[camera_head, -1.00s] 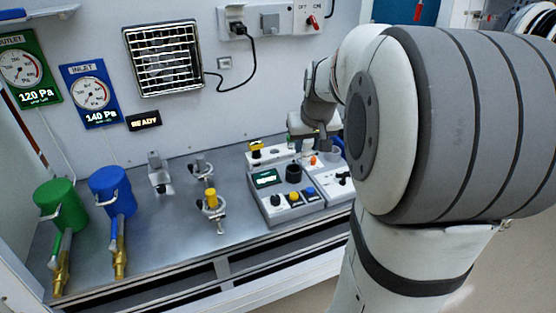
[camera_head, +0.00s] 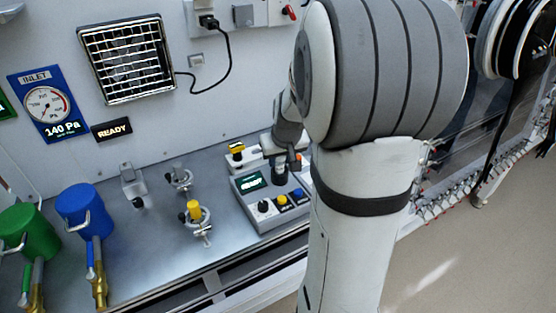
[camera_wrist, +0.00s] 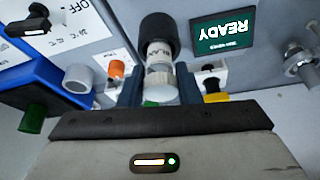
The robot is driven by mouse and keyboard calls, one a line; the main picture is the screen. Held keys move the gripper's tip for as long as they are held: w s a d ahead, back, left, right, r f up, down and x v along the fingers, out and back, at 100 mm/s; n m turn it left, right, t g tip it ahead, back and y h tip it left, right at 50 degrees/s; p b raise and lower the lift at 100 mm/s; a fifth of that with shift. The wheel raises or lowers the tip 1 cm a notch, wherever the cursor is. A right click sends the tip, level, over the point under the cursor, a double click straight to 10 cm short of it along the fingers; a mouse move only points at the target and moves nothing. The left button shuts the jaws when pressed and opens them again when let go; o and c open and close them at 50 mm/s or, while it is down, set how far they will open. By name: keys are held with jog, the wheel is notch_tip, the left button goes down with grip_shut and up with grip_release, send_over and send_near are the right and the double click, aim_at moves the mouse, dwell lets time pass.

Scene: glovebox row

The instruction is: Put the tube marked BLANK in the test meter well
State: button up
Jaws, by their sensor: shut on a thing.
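The BLANK tube (camera_wrist: 158,55) is pale with a white ribbed cap; only part of its lettering, "BLA", is readable. My gripper (camera_wrist: 158,88) is shut on it, one finger on each side of the cap, in the wrist view. The tube's far end meets the black round test meter well (camera_wrist: 158,30); I cannot tell how deep it sits inside. In the head view my gripper (camera_head: 281,160) is over the test meter (camera_head: 262,207), at its black well (camera_head: 280,177), and hides the tube. The meter's display (camera_wrist: 224,32) reads READY.
A yellow-capped item (camera_head: 236,148) and an orange-capped one (camera_wrist: 117,70) stand close beside my gripper. Yellow (camera_head: 283,199) and blue (camera_head: 298,194) buttons are at the meter's front. A yellow-topped clamp fitting (camera_head: 195,210) stands left of the meter.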

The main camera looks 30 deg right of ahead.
jog(key=shift+f, duration=0.4)
jog(key=shift+f, duration=0.15)
jog(key=o, duration=0.9)
jog(key=shift+o, duration=0.2)
